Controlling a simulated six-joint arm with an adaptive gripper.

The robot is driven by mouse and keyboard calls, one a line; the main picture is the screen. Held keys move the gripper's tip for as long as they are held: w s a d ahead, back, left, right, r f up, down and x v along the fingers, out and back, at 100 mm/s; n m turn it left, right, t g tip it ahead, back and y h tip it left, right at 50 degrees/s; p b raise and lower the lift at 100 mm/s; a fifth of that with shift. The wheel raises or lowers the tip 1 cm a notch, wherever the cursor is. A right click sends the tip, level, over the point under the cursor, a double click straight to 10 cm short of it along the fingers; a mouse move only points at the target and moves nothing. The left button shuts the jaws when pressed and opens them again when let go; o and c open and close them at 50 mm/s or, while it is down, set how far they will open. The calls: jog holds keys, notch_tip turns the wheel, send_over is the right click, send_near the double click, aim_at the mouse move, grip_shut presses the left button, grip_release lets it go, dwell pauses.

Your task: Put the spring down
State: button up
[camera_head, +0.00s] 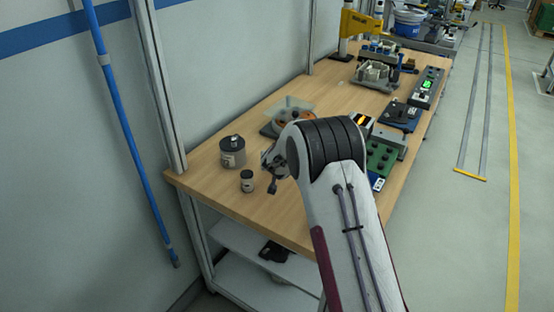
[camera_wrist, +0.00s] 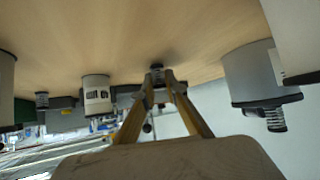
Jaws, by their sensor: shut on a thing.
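My gripper (camera_wrist: 159,80) is shut on a small dark piece, the spring (camera_wrist: 157,68), in the wrist view. Only a little of the spring shows between the two fingertips, and its coils are hard to make out. The wooden tabletop (camera_wrist: 150,30) fills the top of that view, close to the spring; I cannot tell whether they touch. In the head view my gripper (camera_head: 271,180) is over the near left part of the table (camera_head: 235,201), and the spring cannot be made out there.
A grey canister (camera_head: 232,152) and a small labelled jar (camera_head: 247,181) stand left of my gripper. An orange round part on a tray (camera_head: 293,114) lies behind. A green board (camera_head: 382,157) and several devices line the right side. Bare wood lies at the near edge.

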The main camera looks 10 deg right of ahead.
jog(key=shift+f, duration=0.2)
jog(key=o, duration=0.8)
jog(key=shift+v, duration=1.1)
jog(key=shift+s+a+r, duration=0.1)
jog(key=shift+s+r, duration=0.15)
jog(key=shift+s, duration=0.5)
jog(key=shift+s+a+r, duration=0.15)
jog(key=shift+s+r, duration=0.1)
jog(key=shift+s, duration=0.5)
jog(key=shift+v, duration=1.3)
jog(key=shift+f, duration=0.1)
